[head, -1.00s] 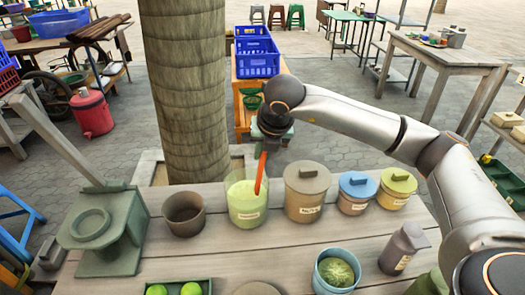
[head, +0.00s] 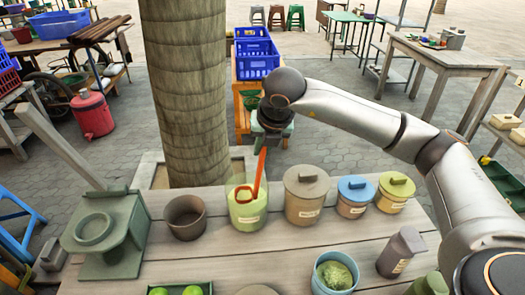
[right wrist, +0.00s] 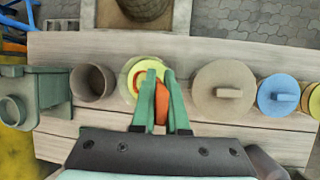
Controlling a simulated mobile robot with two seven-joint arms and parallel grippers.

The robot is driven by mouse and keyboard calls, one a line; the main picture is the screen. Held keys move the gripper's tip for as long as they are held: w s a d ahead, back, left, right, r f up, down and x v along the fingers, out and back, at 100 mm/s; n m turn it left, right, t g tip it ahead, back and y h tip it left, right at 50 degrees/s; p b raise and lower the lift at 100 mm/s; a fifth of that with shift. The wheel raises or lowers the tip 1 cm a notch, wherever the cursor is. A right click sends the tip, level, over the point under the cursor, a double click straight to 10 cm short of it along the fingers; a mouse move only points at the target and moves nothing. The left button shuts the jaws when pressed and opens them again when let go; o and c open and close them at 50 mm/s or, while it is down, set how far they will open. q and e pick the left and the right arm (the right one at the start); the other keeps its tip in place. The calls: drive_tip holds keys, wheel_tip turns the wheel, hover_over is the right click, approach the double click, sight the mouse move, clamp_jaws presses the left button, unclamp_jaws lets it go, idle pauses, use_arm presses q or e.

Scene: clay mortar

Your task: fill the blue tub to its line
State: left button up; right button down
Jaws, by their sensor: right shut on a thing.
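My right gripper (head: 264,148) is shut on an orange scoop (head: 258,177), held by the upper end of its handle. The scoop's rounded head is down inside a clear jar (head: 248,217) with pale green stuff. In the right wrist view, the green fingers (right wrist: 160,92) have the orange scoop (right wrist: 161,105) between them, over the yellow-green jar (right wrist: 133,90). The blue tub (head: 320,285) stands at the front of the table with lumpy green stuff in it. I cannot make out its line. My left gripper is not in view.
A lidded tan jar (head: 307,198), a blue-lidded jar (head: 355,198) and a yellow-lidded jar (head: 395,193) stand right of the clear jar. A brown bowl (head: 186,219) and a green stand (head: 108,235) are left. A grey-brown bottle (head: 400,254) is near the tub. The table's middle is clear.

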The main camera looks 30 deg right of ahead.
wheel_tip(320, 180, up, 4)
drive_tip(key=shift+f+p, duration=0.15)
drive_tip(key=shift+p, duration=0.75)
wheel_tip(320, 180, up, 4)
drive_tip(key=shift+f+p, duration=0.1)
drive_tip(key=shift+p, duration=1.1)
drive_tip(key=shift+r, duration=0.45)
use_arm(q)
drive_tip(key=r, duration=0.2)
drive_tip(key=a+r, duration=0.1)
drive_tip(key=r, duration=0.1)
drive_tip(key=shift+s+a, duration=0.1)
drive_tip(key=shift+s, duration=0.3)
